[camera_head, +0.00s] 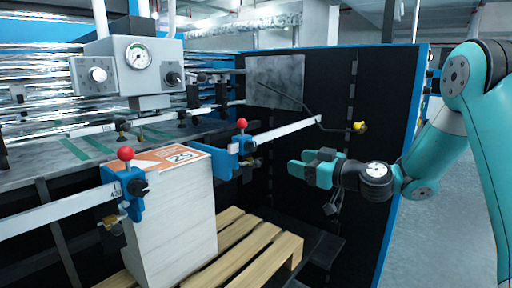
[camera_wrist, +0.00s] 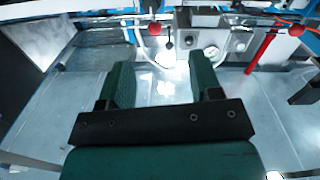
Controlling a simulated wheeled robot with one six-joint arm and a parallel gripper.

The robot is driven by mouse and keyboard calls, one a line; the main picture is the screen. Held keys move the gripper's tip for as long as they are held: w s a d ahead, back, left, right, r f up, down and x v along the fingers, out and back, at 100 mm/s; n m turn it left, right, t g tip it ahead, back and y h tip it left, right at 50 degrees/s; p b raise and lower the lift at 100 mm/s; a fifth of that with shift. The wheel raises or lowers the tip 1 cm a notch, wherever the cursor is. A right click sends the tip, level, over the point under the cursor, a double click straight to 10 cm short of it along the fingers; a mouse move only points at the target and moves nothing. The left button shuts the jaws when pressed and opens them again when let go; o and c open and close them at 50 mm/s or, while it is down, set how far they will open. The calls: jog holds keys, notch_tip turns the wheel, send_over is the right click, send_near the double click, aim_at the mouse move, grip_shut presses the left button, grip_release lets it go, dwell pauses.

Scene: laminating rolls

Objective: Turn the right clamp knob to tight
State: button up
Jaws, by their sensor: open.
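The right clamp (camera_head: 228,160) is a blue block on the white rail, beside the upper right of the paper stack. A red ball (camera_head: 241,123) tops it, and a small dark knob (camera_head: 252,162) shows on its right side; its setting is too small to read. My gripper (camera_head: 299,163) is open and empty, to the right of this clamp and apart from it, with its teal fingers pointing left. In the wrist view, my gripper (camera_wrist: 162,75) has its two fingers spread wide with nothing between them. A red ball (camera_wrist: 154,29) shows ahead of them there; I cannot tell which clamp it belongs to.
The left clamp (camera_head: 133,190) has its own red ball. The white stack (camera_head: 170,230) stands on a wooden pallet (camera_head: 262,245). A yellow-tipped lever (camera_head: 359,127) rises above my gripper. A grey gauge box (camera_head: 135,68) is at upper left. A dark panel stands behind my gripper.

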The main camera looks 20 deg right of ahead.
aim_at(254, 147)
jog(key=p+x, duration=0.2)
jog(key=x, duration=0.3)
jog(key=p+x, duration=0.3)
jog(key=x, duration=0.2)
jog(key=d+p+x, duration=0.1)
jog(key=p+x, duration=0.2)
jog(key=x, duration=0.3)
jog(key=shift+w+d+r, duration=0.1)
jog(key=shift+w+r, duration=0.1)
jog(key=shift+w, duration=0.15)
jog(key=shift+w+a+f, duration=0.1)
jog(key=shift+w+a, duration=0.2)
jog(key=shift+w, duration=0.2)
jog(key=c, duration=0.9)
